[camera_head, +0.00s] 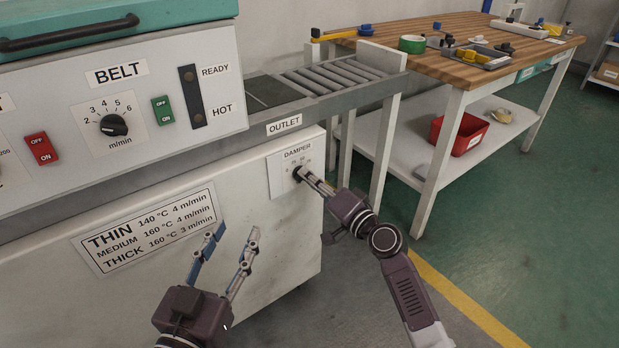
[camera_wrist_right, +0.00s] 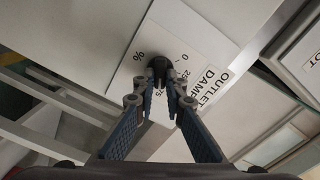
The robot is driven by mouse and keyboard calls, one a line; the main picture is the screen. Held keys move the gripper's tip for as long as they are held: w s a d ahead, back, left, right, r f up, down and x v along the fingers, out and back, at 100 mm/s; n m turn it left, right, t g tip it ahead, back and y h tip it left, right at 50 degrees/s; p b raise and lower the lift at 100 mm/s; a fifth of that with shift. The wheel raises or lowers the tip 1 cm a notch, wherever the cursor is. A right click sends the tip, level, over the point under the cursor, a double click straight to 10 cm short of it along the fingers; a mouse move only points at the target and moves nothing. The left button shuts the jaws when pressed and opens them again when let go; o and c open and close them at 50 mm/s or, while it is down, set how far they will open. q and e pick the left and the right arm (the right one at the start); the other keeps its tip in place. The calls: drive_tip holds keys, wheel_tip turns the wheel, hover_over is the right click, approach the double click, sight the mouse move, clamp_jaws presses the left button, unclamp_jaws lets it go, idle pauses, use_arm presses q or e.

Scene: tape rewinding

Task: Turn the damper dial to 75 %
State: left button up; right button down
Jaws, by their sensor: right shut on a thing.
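The damper dial (camera_head: 298,174) is a small black knob on a white plate marked DAMPER (camera_head: 291,158), on the front of the white machine below the outlet. My right gripper (camera_head: 303,174) is shut on the dial from the front. In the right wrist view the dial (camera_wrist_right: 158,64) sits between the fingertips of my right gripper (camera_wrist_right: 160,85), with the scale numbers around it partly covered. I cannot tell the dial's pointer position. My left gripper (camera_head: 235,236) is open and empty in front of the machine's lower panel, left of the dial.
The belt speed dial (camera_head: 113,125), a red switch (camera_head: 41,149) and a green switch (camera_head: 162,110) are on the upper panel. A roller outlet (camera_head: 335,75) leads right to a wooden workbench (camera_head: 425,60). A red bin (camera_head: 460,134) stands on its lower shelf. The floor at right is clear.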

drive_tip(key=c, duration=2)
unclamp_jaws()
drive_tip(key=v, duration=1.2)
